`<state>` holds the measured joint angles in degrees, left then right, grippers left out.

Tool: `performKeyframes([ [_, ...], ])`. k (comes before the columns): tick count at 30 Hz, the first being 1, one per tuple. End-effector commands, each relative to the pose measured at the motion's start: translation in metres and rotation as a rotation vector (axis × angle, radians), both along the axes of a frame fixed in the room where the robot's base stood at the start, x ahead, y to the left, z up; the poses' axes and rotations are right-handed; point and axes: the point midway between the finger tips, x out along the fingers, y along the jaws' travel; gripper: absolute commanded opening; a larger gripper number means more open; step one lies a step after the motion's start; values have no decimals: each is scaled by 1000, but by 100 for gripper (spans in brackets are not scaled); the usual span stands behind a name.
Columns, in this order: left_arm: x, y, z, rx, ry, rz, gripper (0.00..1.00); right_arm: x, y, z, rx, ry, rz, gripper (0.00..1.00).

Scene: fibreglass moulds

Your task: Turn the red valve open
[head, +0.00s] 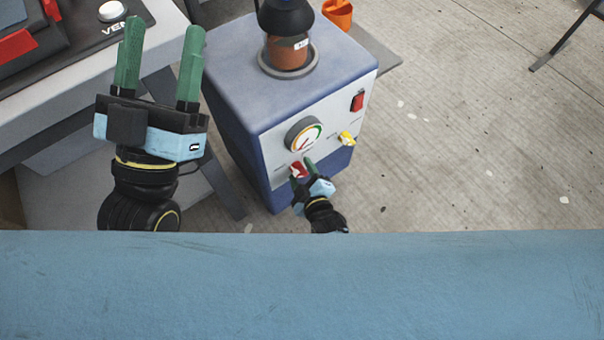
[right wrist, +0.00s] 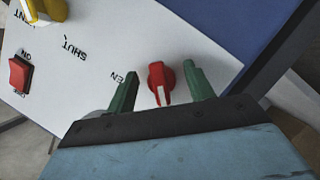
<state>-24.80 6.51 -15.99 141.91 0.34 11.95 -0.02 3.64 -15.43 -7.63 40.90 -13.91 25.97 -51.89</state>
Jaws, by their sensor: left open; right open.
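The red valve (head: 297,170) is a small knob low on the white front panel of the blue machine (head: 290,75). In the right wrist view the red valve (right wrist: 158,78) shows a white pointer line directed toward my gripper's body. My right gripper (head: 302,170) is open at the panel. In the right wrist view its green fingers (right wrist: 161,72) stand on either side of the knob, with visible gaps; I cannot tell their exact depth. A partly hidden label ending in "EN" is beside the left finger. My left gripper (head: 163,50) is open and empty, left of the machine.
The panel also carries a round gauge (head: 304,134), a yellow valve (head: 347,139) and a red switch (head: 357,101). A dark-topped pot stands on the machine. A grey bench (head: 60,100) is at left. An orange container (head: 338,14) is behind.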

Motion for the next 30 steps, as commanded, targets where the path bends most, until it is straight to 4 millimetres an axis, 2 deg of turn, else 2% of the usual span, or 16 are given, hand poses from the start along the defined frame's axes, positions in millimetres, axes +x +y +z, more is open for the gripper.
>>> performKeyframes([
  [7, 0, 0, 0, -1, -2, 0, 57, 0, 0, 0, 0, 1, 1, 52],
  [17, 0, 0, 0, -1, -2, 0, 57, 0, 0, 0, 0, 1, 1, 9],
  [25, 2, 0, 1, 4, 11, 0, 57, 0, 0, 0, 22, 18, 2, 9],
  [30, 6, -2, -5, 24, 83, -1, 57, 0, -1, 1, 82, 63, 3, 9],
])
